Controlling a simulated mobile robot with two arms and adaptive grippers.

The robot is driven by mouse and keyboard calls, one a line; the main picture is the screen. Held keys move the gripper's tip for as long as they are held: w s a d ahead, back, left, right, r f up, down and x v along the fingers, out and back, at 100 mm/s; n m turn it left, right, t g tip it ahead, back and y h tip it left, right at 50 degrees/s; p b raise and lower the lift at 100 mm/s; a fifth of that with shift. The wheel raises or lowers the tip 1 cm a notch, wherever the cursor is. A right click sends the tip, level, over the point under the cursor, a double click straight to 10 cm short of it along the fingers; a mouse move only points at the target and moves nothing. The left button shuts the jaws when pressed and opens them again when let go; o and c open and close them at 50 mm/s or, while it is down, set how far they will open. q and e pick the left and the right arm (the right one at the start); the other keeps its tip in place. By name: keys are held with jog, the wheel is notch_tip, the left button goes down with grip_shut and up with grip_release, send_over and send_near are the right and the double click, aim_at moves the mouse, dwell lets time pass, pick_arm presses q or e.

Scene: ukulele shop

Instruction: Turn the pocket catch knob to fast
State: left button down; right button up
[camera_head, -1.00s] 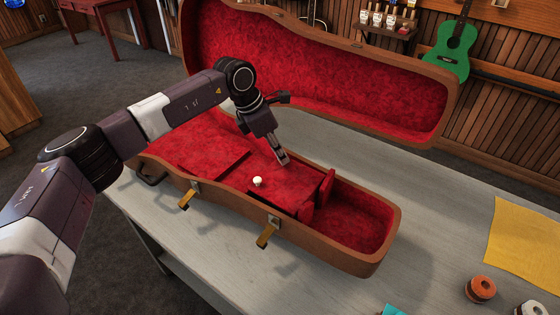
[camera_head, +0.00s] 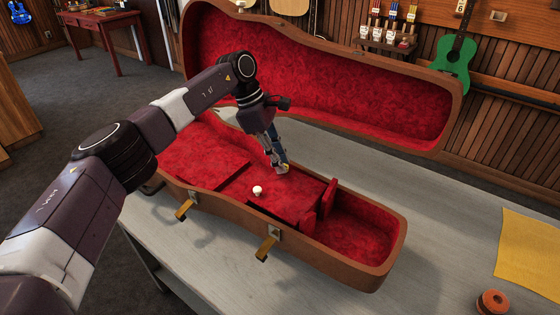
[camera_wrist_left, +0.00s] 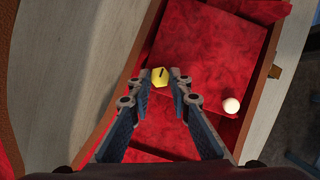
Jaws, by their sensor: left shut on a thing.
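The pocket catch knob (camera_wrist_left: 160,77) is a small yellow piece with a dark mark on its top, on the red-lined pocket lid (camera_wrist_left: 215,60) inside the open case. My left gripper (camera_wrist_left: 162,76) is shut on this knob, with one fingertip on each side of it. In the head view my left gripper (camera_head: 280,168) reaches down to the lid's far side, and only a little yellow shows at its tips. No fast marking can be read. A round white knob (camera_wrist_left: 231,105) stands on the same lid, apart from my fingers. My right gripper is not in view.
The brown case (camera_head: 350,262) lies open on a grey bench (camera_head: 440,215), its raised lid (camera_head: 330,85) behind my gripper. Two brass latches (camera_head: 266,246) stick out at its front. A yellow cloth (camera_head: 528,250) and an orange roll (camera_head: 492,302) lie at right.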

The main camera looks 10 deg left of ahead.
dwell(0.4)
pick_arm(q)
jog(key=c, duration=1.8)
grip_release()
jog(key=shift+o, duration=0.2)
jog(key=v, duration=1.2)
